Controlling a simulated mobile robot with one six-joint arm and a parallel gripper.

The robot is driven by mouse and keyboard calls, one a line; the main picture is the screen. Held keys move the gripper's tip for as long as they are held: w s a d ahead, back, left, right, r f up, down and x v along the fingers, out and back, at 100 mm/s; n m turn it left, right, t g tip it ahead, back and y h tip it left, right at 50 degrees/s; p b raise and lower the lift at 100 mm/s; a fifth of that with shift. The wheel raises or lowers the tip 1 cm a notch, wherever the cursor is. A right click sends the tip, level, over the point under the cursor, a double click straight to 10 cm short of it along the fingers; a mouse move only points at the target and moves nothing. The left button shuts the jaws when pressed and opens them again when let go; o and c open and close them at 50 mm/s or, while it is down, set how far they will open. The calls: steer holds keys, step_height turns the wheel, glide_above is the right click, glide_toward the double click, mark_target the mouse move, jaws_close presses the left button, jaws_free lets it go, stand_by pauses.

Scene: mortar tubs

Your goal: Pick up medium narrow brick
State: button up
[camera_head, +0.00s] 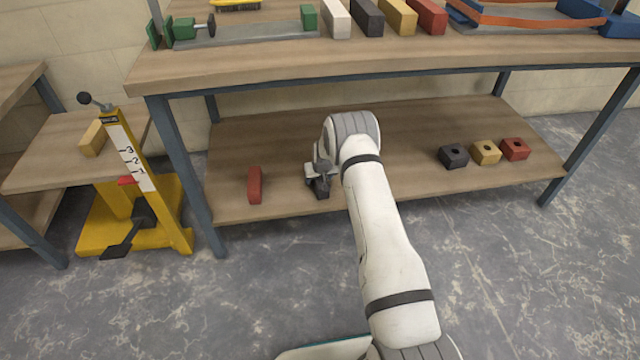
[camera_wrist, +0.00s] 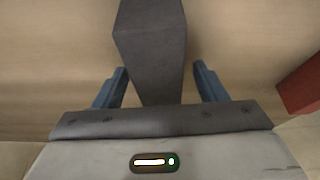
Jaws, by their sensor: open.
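A dark grey narrow brick (camera_wrist: 150,35) lies on the lower shelf (camera_head: 285,150), its long side running away from my gripper in the wrist view. My gripper (camera_wrist: 161,72) is open, with one blue fingertip on each side of the brick's near end and a gap showing on both sides. In the head view my gripper (camera_head: 320,182) is low over the shelf near its front edge and mostly hides that brick. A red narrow brick (camera_head: 254,185) lies to the left of it; a red brick corner also shows in the wrist view (camera_wrist: 303,88). Which brick is the medium one I cannot tell from size.
Three short bricks with holes, dark (camera_head: 453,156), yellow (camera_head: 486,152) and red (camera_head: 515,149), stand at the shelf's right. The workbench top (camera_head: 250,68) overhangs the shelf, with blue-grey legs (camera_head: 177,150). A yellow lift stand (camera_head: 140,180) is at left.

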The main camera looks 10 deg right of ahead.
steer(key=shift+x, duration=0.85)
steer(key=shift+d, duration=0.1)
steer(key=shift+c, duration=0.2)
steer(key=shift+r, duration=0.1)
jaws_close()
